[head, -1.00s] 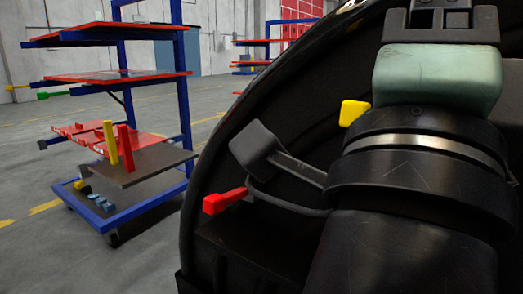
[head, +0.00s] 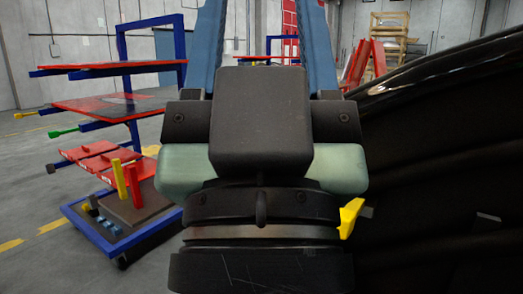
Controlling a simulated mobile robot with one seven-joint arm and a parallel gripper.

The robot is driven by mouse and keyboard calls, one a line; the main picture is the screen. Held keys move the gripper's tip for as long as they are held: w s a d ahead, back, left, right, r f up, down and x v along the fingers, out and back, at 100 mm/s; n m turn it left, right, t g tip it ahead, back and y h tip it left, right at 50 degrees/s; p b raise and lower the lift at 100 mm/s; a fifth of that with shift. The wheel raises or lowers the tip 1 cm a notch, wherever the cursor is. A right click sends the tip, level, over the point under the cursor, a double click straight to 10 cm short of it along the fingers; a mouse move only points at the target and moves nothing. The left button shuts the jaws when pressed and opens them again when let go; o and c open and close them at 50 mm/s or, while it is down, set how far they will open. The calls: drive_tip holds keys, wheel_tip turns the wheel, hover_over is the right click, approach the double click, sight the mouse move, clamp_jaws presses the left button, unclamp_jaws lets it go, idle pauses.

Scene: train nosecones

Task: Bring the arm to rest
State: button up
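My gripper (head: 262,30) shows in the head view from behind, at the end of my arm, upper middle. Its two blue fingers stand apart and point away from me, with background showing between them and nothing held there. The top edge of the picture cuts off their ends. My dark wrist fills the lower middle. The dark curved nosecone shell (head: 440,170) stands to the right of my arm. A yellow piece (head: 350,217) shows beside my wrist, in front of the shell; what it is fixed to is hidden.
A blue-framed cart with red shelves (head: 110,105) stands at the left. Its lower level holds red parts, an upright yellow bar (head: 118,178) and a red bar (head: 134,186). A wooden rack (head: 388,38) stands far back. Grey floor is clear at far left.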

wheel_tip(320, 180, up, 25)
drive_tip(key=p, duration=2.3)
drive_tip(key=shift+r, duration=0.15)
